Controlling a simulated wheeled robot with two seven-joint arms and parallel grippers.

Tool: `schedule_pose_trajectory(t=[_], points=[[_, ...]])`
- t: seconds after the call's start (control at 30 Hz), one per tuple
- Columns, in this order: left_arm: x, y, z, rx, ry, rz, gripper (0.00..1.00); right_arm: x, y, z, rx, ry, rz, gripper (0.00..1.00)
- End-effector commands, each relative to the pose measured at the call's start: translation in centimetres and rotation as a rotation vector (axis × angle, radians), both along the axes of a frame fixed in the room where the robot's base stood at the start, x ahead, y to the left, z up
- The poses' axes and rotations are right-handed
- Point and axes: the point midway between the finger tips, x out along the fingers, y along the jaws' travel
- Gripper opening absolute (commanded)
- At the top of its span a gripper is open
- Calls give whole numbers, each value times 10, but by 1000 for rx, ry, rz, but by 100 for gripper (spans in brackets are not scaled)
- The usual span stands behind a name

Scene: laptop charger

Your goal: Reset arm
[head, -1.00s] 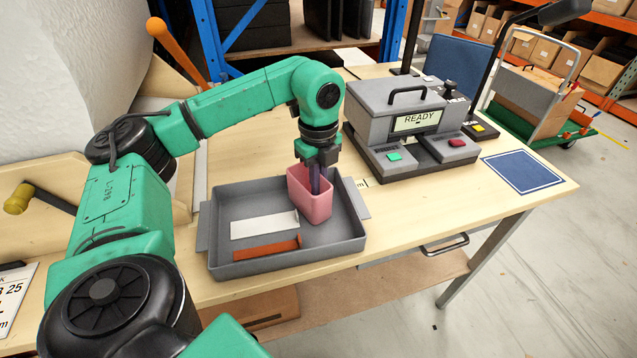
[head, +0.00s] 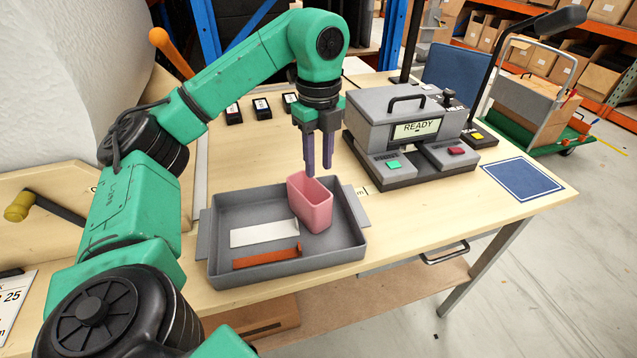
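My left gripper (head: 318,170) hangs pointing down above the back of the grey tray (head: 222,222), over the pink bin. Its two dark fingers are apart with nothing between them. The pink open bin (head: 312,208) stands upright in the right part of the tray. A white flat piece (head: 264,233) and an orange-brown strip (head: 266,257) lie in the tray to the left of the bin. The inside of the bin is mostly hidden. My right gripper is not in view.
A grey machine (head: 410,135) with a READY screen stands right of the tray. Several small black blocks (head: 262,108) lie behind the arm. A blue mat (head: 522,179) lies at the right table end. The wooden table (head: 420,215) is clear in front of the machine.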

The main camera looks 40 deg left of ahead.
Motion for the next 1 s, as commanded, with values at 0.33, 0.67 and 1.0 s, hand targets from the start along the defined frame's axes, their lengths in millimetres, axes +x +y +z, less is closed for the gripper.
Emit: schedule_pose_trajectory(t=[0.33,0.67,1.0], points=[[0,0,35,0,1,0,35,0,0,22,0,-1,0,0],[0,0,34,0,0,0,35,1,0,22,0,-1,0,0],[0,0,89,0,0,0,35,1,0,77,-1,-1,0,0]])
